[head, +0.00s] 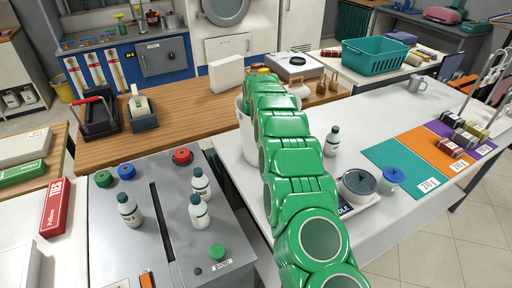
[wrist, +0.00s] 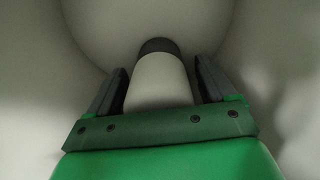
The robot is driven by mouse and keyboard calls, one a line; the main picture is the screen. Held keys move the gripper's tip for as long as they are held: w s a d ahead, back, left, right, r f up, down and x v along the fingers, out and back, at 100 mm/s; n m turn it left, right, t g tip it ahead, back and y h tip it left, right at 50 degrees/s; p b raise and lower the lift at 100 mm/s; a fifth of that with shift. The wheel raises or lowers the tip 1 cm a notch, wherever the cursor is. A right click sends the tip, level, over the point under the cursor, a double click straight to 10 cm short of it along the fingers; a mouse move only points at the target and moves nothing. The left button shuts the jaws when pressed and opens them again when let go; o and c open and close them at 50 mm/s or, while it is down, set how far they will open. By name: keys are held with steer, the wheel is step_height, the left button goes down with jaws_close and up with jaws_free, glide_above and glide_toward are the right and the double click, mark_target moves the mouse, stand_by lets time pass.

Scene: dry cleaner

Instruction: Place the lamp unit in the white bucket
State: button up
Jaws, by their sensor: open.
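The white bucket (head: 246,145) stands at the junction of the counters, mostly hidden behind my green arm. My gripper is hidden from the head view by the arm, which reaches over the bucket. In the wrist view my gripper (wrist: 160,68) is open, its two dark fingers apart. Between them is an off-white, rounded piece with a dark end, probably the lamp unit (wrist: 158,84). Gaps show on both sides of it. Pale, curved surfaces surround it, which look like the bucket's inside. I cannot tell whether the piece touches the bucket's bottom.
A grey machine (head: 165,225) with several small bottles is at the front left. A dark pot (head: 358,183), a bottle (head: 332,142) and coloured mats (head: 408,160) lie right of my arm. A teal basket (head: 376,57) stands behind. The wooden counter (head: 190,125) has clear room left of the bucket.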

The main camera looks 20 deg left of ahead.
steer(key=shift+r, duration=0.15)
step_height(320, 180, up, 12)
stand_by(0.5)
